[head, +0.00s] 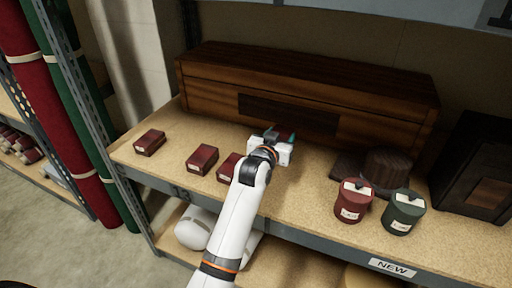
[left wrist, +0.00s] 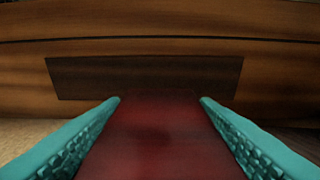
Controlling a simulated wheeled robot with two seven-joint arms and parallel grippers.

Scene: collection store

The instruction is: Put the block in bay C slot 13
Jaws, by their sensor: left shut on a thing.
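My left gripper (head: 273,135) is over the shelf board, in front of the long wooden chest. In the left wrist view its teal fingers lie on both sides of a dark red block (left wrist: 160,142), and they are shut on it. The block points at the dark panel of the chest. In the head view the held block is mostly hidden by the gripper. My right gripper is not in view.
Three similar red blocks, left (head: 150,142), middle (head: 202,158) and right (head: 229,167), lie on the shelf board (head: 300,205). The wooden chest (head: 215,97) stands behind. A red canister (head: 351,203) and a green canister (head: 403,214) stand right, above a "NEW" label (head: 392,268).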

